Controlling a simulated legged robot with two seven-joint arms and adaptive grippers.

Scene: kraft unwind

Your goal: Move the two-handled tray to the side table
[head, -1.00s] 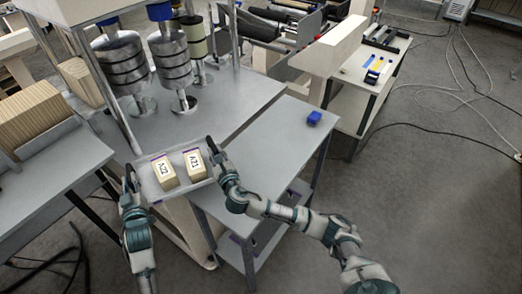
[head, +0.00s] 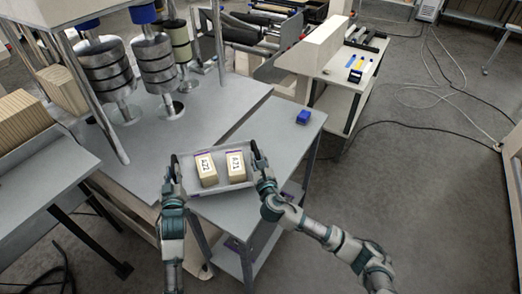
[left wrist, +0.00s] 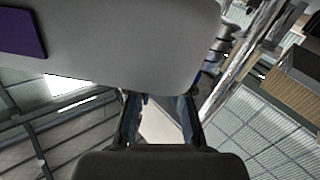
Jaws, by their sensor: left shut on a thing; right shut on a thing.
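The grey two-handled tray (head: 221,184) carries two tan blocks, one labelled A22 (head: 206,170) and one labelled A21 (head: 236,166). My left gripper (head: 174,166) is shut on the tray's left end, and my right gripper (head: 256,160) is shut on its right end. The tray is over the near left part of the grey side table (head: 271,132); I cannot tell whether it touches the top. In the left wrist view the pale tray (left wrist: 135,40) fills the upper middle, with a purple patch at its left. The left fingers (left wrist: 158,115) partly hide beneath it.
A blue object (head: 303,117) sits on the side table's far right corner. The larger grey machine table (head: 170,125) with metal cylinders (head: 152,65) adjoins on the left. The side table's middle is clear. Cables lie on the floor at the right.

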